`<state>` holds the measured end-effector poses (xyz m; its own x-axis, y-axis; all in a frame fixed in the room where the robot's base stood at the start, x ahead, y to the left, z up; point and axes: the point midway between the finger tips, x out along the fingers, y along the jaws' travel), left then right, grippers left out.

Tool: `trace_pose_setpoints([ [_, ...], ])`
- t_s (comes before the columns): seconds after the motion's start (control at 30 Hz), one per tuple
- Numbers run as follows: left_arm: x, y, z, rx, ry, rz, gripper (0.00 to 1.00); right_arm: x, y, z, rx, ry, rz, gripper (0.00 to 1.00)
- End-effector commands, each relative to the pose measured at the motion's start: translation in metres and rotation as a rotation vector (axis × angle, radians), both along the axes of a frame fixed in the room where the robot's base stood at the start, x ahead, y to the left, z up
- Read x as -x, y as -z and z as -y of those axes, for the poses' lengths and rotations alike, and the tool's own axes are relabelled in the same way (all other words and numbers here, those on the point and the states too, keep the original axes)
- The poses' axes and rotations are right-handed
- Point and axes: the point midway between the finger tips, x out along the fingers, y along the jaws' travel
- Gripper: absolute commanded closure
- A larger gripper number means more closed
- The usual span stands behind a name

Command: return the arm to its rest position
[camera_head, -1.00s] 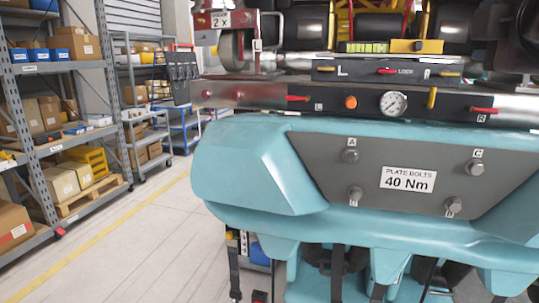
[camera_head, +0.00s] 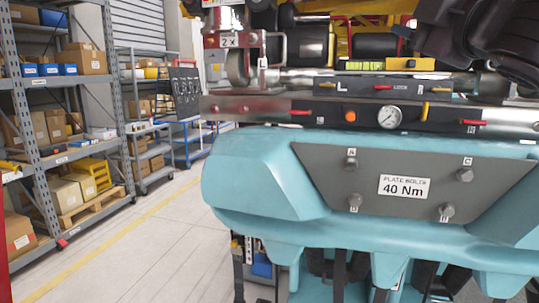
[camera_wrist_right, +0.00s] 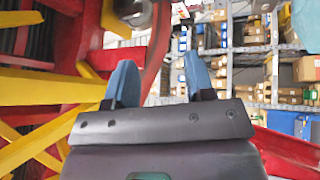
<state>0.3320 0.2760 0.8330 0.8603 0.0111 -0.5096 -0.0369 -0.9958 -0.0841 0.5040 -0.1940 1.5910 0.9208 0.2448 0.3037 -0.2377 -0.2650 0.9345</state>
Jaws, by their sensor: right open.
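In the right wrist view my right gripper (camera_wrist_right: 160,85) shows two blue fingertips standing apart with nothing between them. Red and yellow beams are close on its left, and a round metal part is just beyond the fingertips. In the head view a dark arm part, probably my right arm, is at the top right, in front of the coaster train's upper gear; the right gripper's fingers cannot be made out there. My left gripper is not in view. The teal coaster train (camera_head: 255,180) fills the middle and right, with a grey plate (camera_head: 330,185) labelled 40 Nm.
A panel with a gauge (camera_head: 391,117) and red and yellow levers runs above the teal body. Shelving with boxes (camera_head: 75,190) stands at the left. A blue cart (camera_head: 190,140) is further back. The floor (camera_head: 150,245) between shelf and train is clear.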

Motion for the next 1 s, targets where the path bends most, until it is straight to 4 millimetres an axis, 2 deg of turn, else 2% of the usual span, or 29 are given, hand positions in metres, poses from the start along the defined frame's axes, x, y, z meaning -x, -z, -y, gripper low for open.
trace_pose_setpoints([
  [0.17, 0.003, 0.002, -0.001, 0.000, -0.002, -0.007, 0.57, -0.035, 0.041, -0.014, -0.096, -0.146, -0.036, 0.51],
  [0.27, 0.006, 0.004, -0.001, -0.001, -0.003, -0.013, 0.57, -0.054, 0.072, -0.018, -0.161, -0.213, -0.067, 0.51],
  [0.5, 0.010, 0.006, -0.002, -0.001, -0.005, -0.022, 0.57, -0.090, 0.163, -0.014, -0.329, -0.307, -0.158, 0.51],
  [0.77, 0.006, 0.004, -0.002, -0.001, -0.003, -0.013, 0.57, -0.106, 0.278, 0.003, -0.522, -0.319, -0.271, 0.51],
  [1.0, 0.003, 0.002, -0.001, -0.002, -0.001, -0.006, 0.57, -0.096, 0.393, 0.024, -0.696, -0.256, -0.381, 0.51],
])
